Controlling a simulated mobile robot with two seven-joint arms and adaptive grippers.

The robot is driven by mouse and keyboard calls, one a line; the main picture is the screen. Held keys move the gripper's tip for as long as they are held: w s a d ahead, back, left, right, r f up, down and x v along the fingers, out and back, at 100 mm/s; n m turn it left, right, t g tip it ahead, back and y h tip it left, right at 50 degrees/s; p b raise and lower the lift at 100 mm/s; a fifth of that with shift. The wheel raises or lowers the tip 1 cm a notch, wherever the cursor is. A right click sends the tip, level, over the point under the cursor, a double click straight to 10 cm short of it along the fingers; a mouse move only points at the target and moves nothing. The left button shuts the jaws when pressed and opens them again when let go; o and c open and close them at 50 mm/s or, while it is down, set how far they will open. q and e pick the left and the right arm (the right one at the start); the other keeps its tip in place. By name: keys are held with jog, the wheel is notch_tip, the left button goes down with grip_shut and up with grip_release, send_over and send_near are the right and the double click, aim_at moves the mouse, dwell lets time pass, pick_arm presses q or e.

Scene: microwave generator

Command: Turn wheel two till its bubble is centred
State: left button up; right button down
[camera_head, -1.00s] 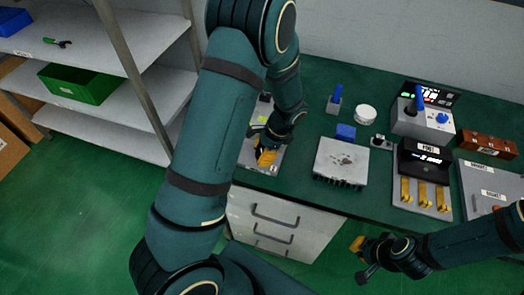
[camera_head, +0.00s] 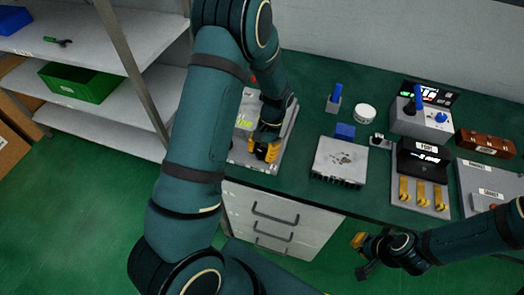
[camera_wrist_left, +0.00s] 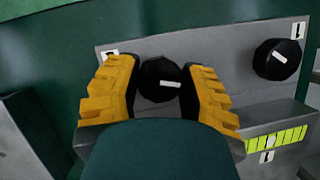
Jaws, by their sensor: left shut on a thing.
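My left gripper (camera_head: 264,152) is down at a grey panel (camera_head: 285,135) on the bench in the head view. In the left wrist view its yellow fingers (camera_wrist_left: 162,88) are on both sides of a black wheel (camera_wrist_left: 158,75) with a white mark, and are shut on it. The label beside this wheel is mostly hidden. A second black wheel (camera_wrist_left: 277,59) stands to its right, apart from the fingers. A yellow-green bubble vial (camera_wrist_left: 285,140) lies lower right, with a pale spot near its middle. My right gripper (camera_head: 361,256) is open and empty beyond the bench's front edge.
A grey box (camera_head: 340,160) stands right of the panel. A blue-handled tool (camera_head: 335,97) and a white round container (camera_head: 364,113) stand behind it. Devices with levers and a screen (camera_head: 430,93) fill the right side. A shelf with a green bin (camera_head: 82,82) is at left.

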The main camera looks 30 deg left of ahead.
pick_arm(q)
jog(key=shift+s+f+n, duration=0.1)
jog(key=shift+n, duration=0.2)
jog(key=o, duration=0.9)
jog(key=v, duration=1.2)
jog(key=shift+s+a, duration=0.1)
